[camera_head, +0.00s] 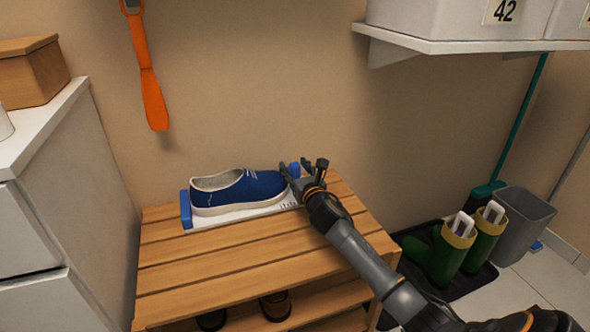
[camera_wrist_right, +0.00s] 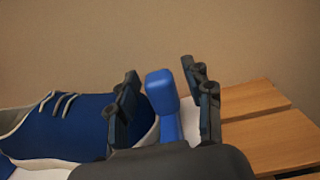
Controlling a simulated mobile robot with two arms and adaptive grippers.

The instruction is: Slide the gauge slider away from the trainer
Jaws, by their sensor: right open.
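The blue trainer (camera_head: 240,190) with a white sole lies on a white foot gauge (camera_head: 232,217) on the slatted wooden bench. Its toe points right, and it also shows in the wrist view (camera_wrist_right: 75,128). The gauge has a blue heel stop (camera_head: 186,210) at its left end. The blue gauge slider (camera_head: 295,170) is at the toe end; the wrist view shows it (camera_wrist_right: 161,92) upright between my fingers. My right gripper (camera_head: 303,168) is open around the slider, one finger between trainer and slider. I cannot tell whether the fingers touch it. My left gripper is not in view.
The wooden bench (camera_head: 210,290) has shoes on its lower shelf. A white cabinet (camera_head: 75,190) stands to the left. An orange shoehorn (camera_head: 149,85) hangs on the wall. Green boots (camera_head: 450,250) and a grey bin (camera_head: 522,222) stand at right, below a white shelf (camera_head: 450,45).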

